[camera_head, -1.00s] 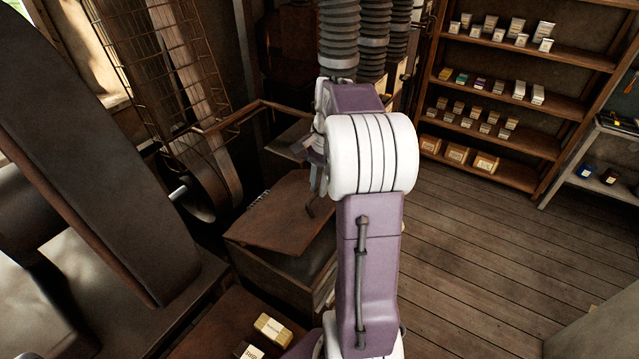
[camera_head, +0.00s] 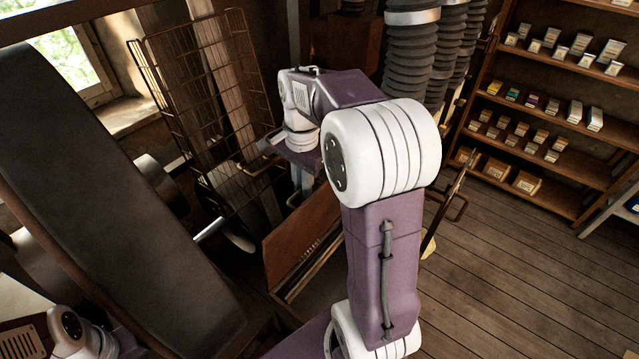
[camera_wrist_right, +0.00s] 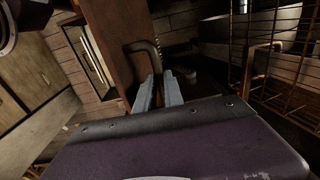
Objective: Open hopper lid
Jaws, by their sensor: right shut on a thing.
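The hopper lid (camera_head: 303,238) is a brown wooden panel, tilted up steeply in the head view. In the right wrist view the lid (camera_wrist_right: 112,35) is a dark brown board with a bent metal handle (camera_wrist_right: 144,47) on it. My right gripper (camera_head: 300,188) is at the lid's upper edge, its arm crossing the middle of the head view. In the right wrist view its two pale fingers (camera_wrist_right: 159,92) are close together at the handle, shut on it; the exact contact is hard to see. Part of my left arm shows at the lower left, but its gripper does not.
A wire cage guard (camera_head: 190,95) and a large dark slanted machine part (camera_head: 100,180) stand on the left. Ribbed hoses (camera_head: 410,60) hang behind my right arm. Shelves with small boxes (camera_head: 560,100) stand at the right. The wooden floor (camera_head: 500,270) there is clear.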

